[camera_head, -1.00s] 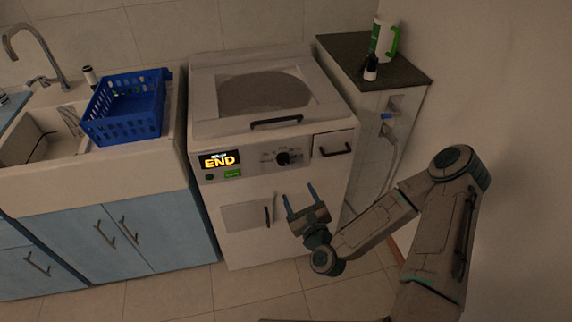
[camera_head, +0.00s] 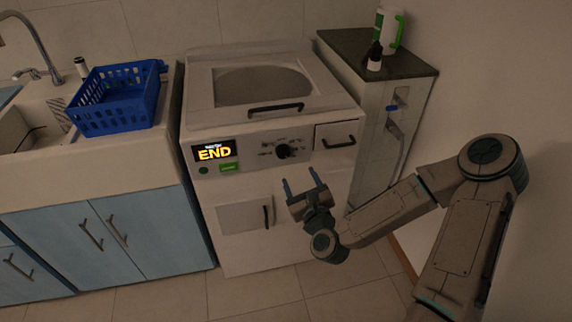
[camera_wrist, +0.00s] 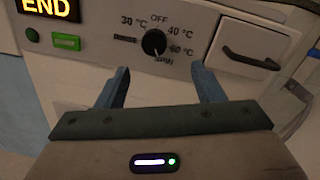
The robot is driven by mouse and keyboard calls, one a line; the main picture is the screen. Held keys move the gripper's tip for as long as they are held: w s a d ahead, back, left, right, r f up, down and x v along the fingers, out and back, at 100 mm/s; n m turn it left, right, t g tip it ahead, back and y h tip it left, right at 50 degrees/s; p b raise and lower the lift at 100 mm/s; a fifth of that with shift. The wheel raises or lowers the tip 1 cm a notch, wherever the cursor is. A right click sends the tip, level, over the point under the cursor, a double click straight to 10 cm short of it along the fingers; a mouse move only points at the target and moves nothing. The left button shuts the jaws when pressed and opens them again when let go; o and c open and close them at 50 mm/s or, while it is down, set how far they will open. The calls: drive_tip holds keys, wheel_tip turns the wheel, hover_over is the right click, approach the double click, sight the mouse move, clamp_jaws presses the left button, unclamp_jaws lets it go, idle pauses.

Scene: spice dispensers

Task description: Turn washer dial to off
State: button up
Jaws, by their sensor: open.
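The white washer (camera_head: 335,185) stands in the middle of the head view, its display (camera_head: 214,152) reading END. Its black dial (camera_head: 284,151) is on the front panel, right of the display. In the wrist view the dial (camera_wrist: 154,43) has labels OFF at the top, 30 °C, 40 °C, 60 °C and a lower one, SPIN as far as I can read. Its white mark seems to point to the lower right, near the lower labels. My gripper (camera_head: 302,183) is open and empty, below and in front of the dial, not touching it. Its fingers (camera_wrist: 161,88) point up toward the panel.
A drawer with a dark handle (camera_head: 338,142) is right of the dial. A door handle (camera_head: 267,213) is below. A blue basket (camera_head: 115,98) sits by the sink at left. A side cabinet (camera_head: 378,62) with a bottle and jug stands at right, near the wall.

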sight(284, 154)
drive_tip(key=shift+s+a+f+b, duration=0.1)
drive_tip(key=shift+a+f+b, duration=0.3)
drive_tip(key=shift+b, duration=1.85)
drive_tip(key=x, duration=1.1)
drive_tip(key=shift+r, duration=0.2)
drive_tip(key=c, duration=1)
